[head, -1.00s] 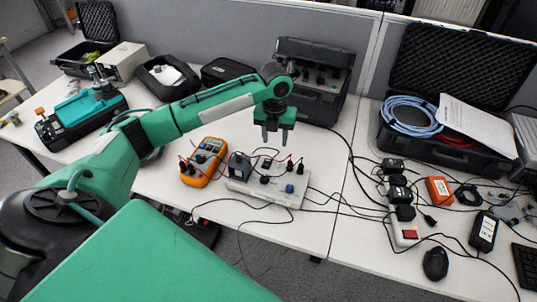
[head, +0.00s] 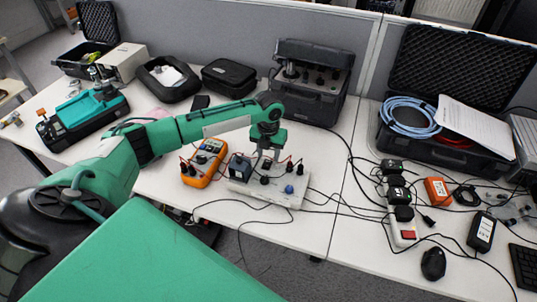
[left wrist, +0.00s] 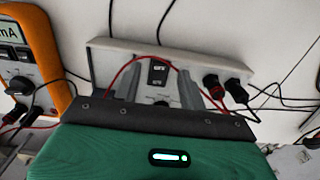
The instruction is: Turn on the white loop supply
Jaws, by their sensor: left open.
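The white loop supply (head: 272,193) is a long white box on the table, with knobs, plugged leads and a dark block at its left end. It also shows in the left wrist view (left wrist: 106,58), with a black rocker switch (left wrist: 158,72) on its top face. My left gripper (head: 265,161) points down over the box, its fingers open and empty. In the left wrist view the fingers (left wrist: 158,92) stand on either side of the switch; a red lead arches between them. I cannot tell whether they touch the box. My right gripper is not in view.
An orange multimeter (head: 204,163) stands left of the box. A black case (head: 311,83) is behind it. Black cables run across the table front. A power strip (head: 403,228) and an open case with a blue hose (head: 410,115) are to the right.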

